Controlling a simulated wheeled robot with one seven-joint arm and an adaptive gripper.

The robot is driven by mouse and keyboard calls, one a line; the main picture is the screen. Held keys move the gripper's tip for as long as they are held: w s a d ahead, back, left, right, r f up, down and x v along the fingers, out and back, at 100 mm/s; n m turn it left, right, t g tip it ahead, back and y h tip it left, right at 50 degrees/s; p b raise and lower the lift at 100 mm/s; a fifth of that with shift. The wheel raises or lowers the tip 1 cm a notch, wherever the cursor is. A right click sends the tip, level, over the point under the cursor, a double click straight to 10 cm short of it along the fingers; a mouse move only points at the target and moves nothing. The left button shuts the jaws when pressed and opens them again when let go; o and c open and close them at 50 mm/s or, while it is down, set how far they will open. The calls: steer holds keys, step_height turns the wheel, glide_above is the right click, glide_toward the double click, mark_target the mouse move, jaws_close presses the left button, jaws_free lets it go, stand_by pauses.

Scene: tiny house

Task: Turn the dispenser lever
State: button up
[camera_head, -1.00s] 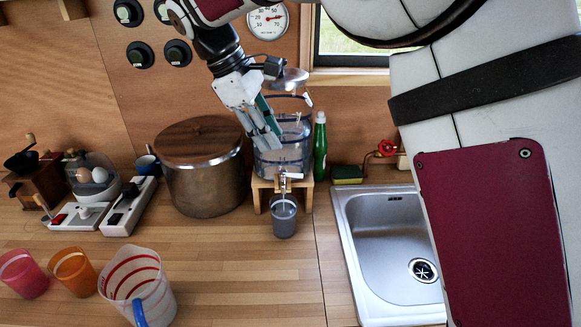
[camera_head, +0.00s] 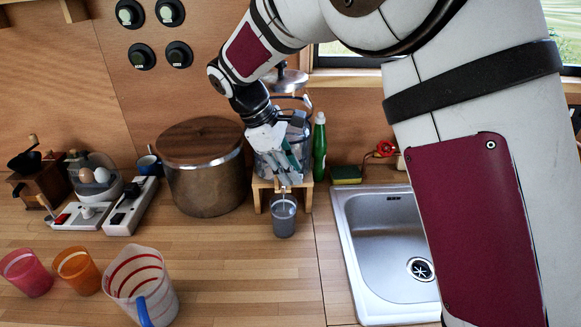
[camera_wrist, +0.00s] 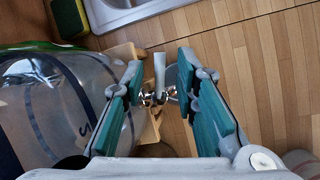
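The clear dispenser (camera_head: 303,128) with dark bands stands on a small wooden stand (camera_head: 259,193). In the wrist view, the dispenser (camera_wrist: 55,105) lies along the left, with its metal tap and pale lever (camera_wrist: 159,68) near the middle. My gripper (camera_head: 287,176) is in front of the dispenser, pointing down toward the tap. In the wrist view, my gripper (camera_wrist: 161,75) is open, its teal-padded fingers on either side of the lever with gaps showing. A grey cup (camera_head: 283,220) stands below the tap, partly hidden in the wrist view. In the head view, my gripper covers much of the tap.
A large lidded pot (camera_head: 205,180) stands left of the dispenser and a green bottle (camera_head: 319,150) stands right of it. The sink (camera_head: 385,240) is to the right. A striped jug (camera_head: 140,285) stands at front left. The counter in front of the cup is clear.

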jaws_close()
steer(key=shift+w+d+r+n+t, duration=0.1)
steer(key=shift+n+t, duration=0.15)
steer(key=shift+n, duration=0.3)
steer(key=shift+w+n+t, duration=0.1)
steer(key=shift+n+t, duration=0.15)
steer(key=shift+n, duration=0.3)
steer(key=shift+w+n+t+y+p, duration=0.15)
steer(key=shift+n+t+y+p, duration=0.2)
steer(key=shift+n, duration=0.45)
steer(key=shift+o, duration=1.1)
jaws_free()
